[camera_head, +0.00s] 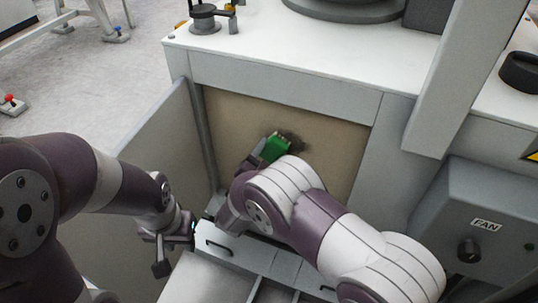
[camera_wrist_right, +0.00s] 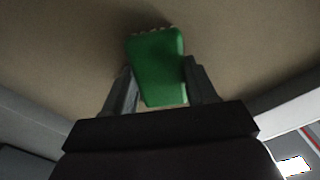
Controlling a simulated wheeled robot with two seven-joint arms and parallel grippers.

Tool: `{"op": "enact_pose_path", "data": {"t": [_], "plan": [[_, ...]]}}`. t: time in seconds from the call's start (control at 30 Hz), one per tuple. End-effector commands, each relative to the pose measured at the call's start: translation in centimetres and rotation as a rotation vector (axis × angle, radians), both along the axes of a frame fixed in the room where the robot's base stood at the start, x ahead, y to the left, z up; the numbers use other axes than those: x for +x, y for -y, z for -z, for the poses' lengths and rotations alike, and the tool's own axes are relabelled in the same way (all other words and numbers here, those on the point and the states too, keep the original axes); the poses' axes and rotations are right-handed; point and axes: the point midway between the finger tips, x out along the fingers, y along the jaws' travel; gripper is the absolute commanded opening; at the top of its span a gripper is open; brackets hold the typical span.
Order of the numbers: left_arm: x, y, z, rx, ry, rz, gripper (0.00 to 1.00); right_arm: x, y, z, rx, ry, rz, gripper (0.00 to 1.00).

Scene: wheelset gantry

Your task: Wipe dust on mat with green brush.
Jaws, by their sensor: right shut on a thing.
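The green brush (camera_head: 274,148) is in my right gripper (camera_head: 262,155), against or just in front of the tan mat (camera_head: 335,147) inside the cabinet opening. The right wrist view shows the brush (camera_wrist_right: 157,68) between the two fingers of the right gripper (camera_wrist_right: 160,88), with its bristle edge towards the mat (camera_wrist_right: 60,50). A dark dust patch (camera_head: 294,139) shows on the mat beside the brush, partly hidden by it. I cannot tell whether the bristles touch the mat. My left gripper (camera_head: 172,250) hangs empty at the lower left, its fingers apart.
An open grey door panel (camera_head: 165,150) stands left of the opening. A drawer front with a black handle (camera_head: 218,247) lies below. A grey FAN box (camera_head: 480,225) with a knob is at right. A slanted grey post (camera_head: 465,75) rises beside the white top (camera_head: 290,55).

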Motion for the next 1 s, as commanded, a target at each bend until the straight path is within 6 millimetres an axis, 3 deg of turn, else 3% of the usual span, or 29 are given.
{"op": "enact_pose_path", "data": {"t": [0.47,0.73,1.0], "plan": [[0.0,0.0,0.0,0.0,0.0,0.0,0.35,0.7,0.5,-0.1,-0.001,-0.001,0.001,0.32],[0.0,0.0,-1.7,0.0,0.0,0.0,0.35,-0.5,3.0,-0.3,-0.002,-0.002,0.002,0.32],[0.0,0.0,-2.1,0.0,0.0,0.0,0.35,-0.9,3.9,-0.2,-0.001,0.0,0.001,0.32]]}}
